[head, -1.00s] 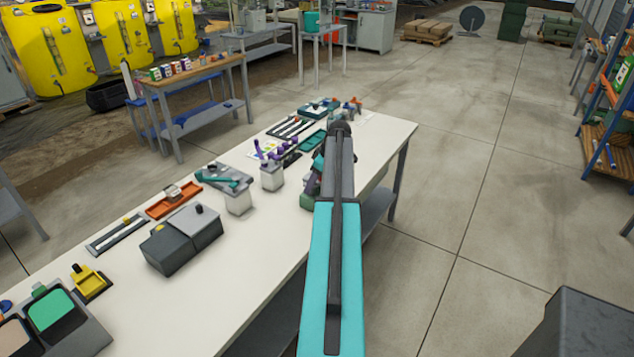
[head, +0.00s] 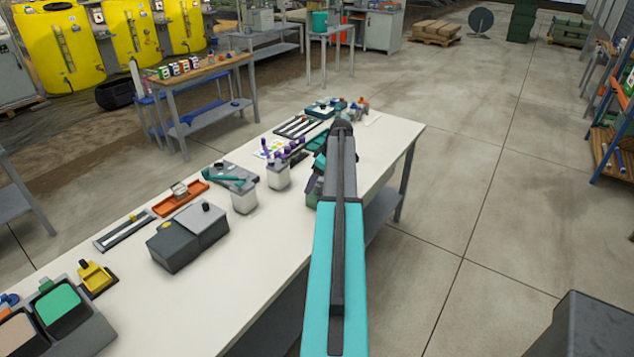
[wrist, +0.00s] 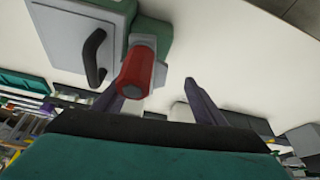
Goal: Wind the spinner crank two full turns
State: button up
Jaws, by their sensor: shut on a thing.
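In the wrist view the spinner is a light grey box (wrist: 75,40) with a green body (wrist: 152,35) and a black curved handle (wrist: 95,58). Its crank ends in a red knob (wrist: 137,72) on a grey mount. My gripper (wrist: 158,84) has its dark purple fingers on either side of the knob; the left finger is partly behind the knob, and a gap shows towards the right finger. It is shut on the crank knob. In the head view my arm hides most of the spinner and gripper.
Open concrete floor lies right of the bench. A dark box (head: 588,325) stands at lower right.

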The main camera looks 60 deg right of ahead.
jog(key=o, duration=0.9)
jog(key=shift+w+a+r, duration=0.1)
jog(key=shift+w+a, duration=0.05)
jog(key=shift+a, duration=0.35)
jog(key=shift+c, duration=0.2)
jog(key=shift+d, duration=0.2)
jog(key=shift+r, duration=0.1)
jog(key=b+v, duration=0.3)
jog(key=v, duration=1)
jog(key=shift+s+r+b, duration=0.2)
jog(key=shift+s+b, duration=0.05)
jog(key=shift+b, duration=0.15)
